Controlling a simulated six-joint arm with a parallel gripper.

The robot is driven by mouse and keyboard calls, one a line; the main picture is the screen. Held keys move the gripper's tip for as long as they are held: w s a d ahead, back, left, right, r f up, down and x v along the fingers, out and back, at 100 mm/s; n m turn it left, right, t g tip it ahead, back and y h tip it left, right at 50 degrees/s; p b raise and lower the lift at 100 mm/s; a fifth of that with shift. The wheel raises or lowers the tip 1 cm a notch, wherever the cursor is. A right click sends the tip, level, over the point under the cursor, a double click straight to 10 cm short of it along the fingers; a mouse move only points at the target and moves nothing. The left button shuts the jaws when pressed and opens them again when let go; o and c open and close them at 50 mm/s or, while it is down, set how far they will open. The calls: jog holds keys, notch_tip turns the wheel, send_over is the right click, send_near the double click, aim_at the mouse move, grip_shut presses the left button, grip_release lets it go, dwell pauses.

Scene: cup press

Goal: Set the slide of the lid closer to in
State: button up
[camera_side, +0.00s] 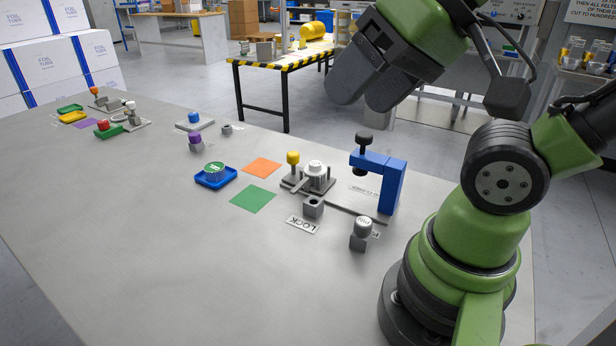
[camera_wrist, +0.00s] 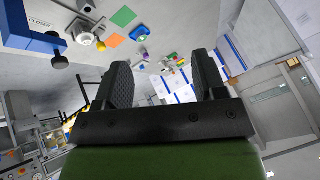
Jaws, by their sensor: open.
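The lid closer is a blue upright frame (camera_side: 390,180) with a black knob (camera_side: 364,138) on its overhanging arm; its blue frame also shows at the upper left of the wrist view (camera_wrist: 28,38). The grey slide plate (camera_side: 295,183) carries a yellow knob (camera_side: 293,158) and a white round piece (camera_side: 316,170). In the side view it stands to the left of the frame, out from under the arm, with a thin rail running toward the frame. My gripper (camera_side: 365,97) is open and empty, high above and behind the closer. It also shows in the wrist view (camera_wrist: 163,75).
A grey block with a hole (camera_side: 313,206) by a LOCK label and a grey pin piece (camera_side: 361,234) stand in front. Green (camera_side: 254,198) and orange (camera_side: 262,166) squares and a blue tray (camera_side: 216,180) with a green-topped cup lie left. The front left table is clear.

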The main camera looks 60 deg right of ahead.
jog(key=shift+c, duration=0.5)
jog(key=m+y, duration=0.3)
jog(key=m, duration=2.2)
send_over(292, 153)
jog(key=s+d, duration=0.4)
jog(key=s, duration=0.1)
notch_tip(292, 153, down, 20)
jog(key=x, duration=0.9)
jog(key=shift+a, duration=0.3)
